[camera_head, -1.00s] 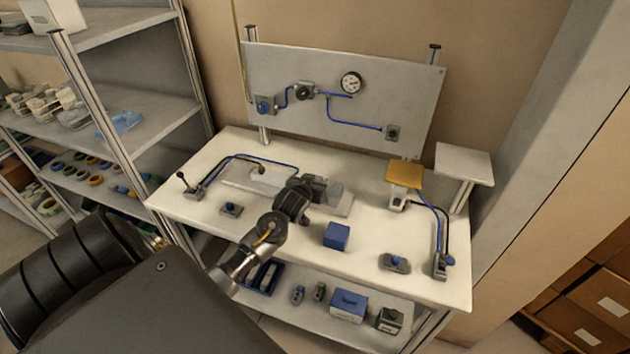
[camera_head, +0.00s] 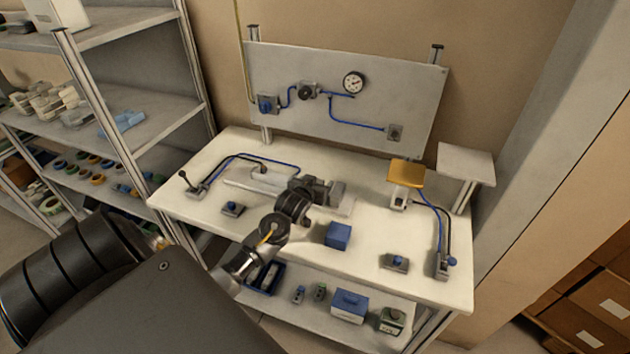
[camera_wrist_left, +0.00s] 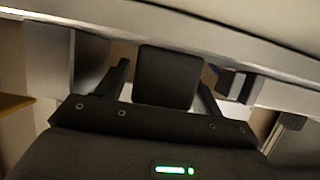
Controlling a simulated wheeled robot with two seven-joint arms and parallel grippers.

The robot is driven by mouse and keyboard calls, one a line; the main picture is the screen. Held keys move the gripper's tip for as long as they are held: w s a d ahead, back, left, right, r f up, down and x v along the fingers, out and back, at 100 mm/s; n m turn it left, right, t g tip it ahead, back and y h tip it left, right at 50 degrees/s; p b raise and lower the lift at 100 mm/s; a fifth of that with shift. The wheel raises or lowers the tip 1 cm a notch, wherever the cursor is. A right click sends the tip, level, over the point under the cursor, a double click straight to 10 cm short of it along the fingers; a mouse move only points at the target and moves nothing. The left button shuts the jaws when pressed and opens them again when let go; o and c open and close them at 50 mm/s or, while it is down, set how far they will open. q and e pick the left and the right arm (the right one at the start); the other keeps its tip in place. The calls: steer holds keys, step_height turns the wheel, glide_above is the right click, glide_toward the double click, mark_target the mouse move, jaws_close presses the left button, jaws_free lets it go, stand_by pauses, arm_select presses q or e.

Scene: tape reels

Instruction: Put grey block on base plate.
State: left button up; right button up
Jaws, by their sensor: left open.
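A grey block (camera_head: 336,192) shows at the middle of the table, just right of my left gripper (camera_head: 308,188). It appears to rest on the long pale base plate (camera_head: 240,182), though the gripper hides the contact. In the left wrist view my open fingers (camera_wrist_left: 165,82) stand to either side of a dark, square-faced block (camera_wrist_left: 167,75). Gaps show between it and both fingers. I cannot tell whether this is the same grey block. My right gripper is not in view.
A blue box (camera_head: 338,236) and a small blue-knobbed valve (camera_head: 395,262) sit on the front of the white table (camera_head: 300,245). A yellow plate (camera_head: 406,173) and a white stand (camera_head: 466,162) rise at the right. A gauge panel (camera_head: 345,90) stands behind.

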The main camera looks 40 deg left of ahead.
arm_select(q)
steer(key=shift+s+d+f, duration=0.1)
steer(key=shift+d+f, duration=0.05)
steer(key=shift+d, duration=0.05)
steer(key=shift+s+r, duration=0.1)
steer(key=shift+r, duration=0.2)
steer(key=b+v, duration=0.1)
steer(key=v, duration=1)
steer(key=shift+s+r, duration=0.25)
steer(key=shift+r, duration=0.2)
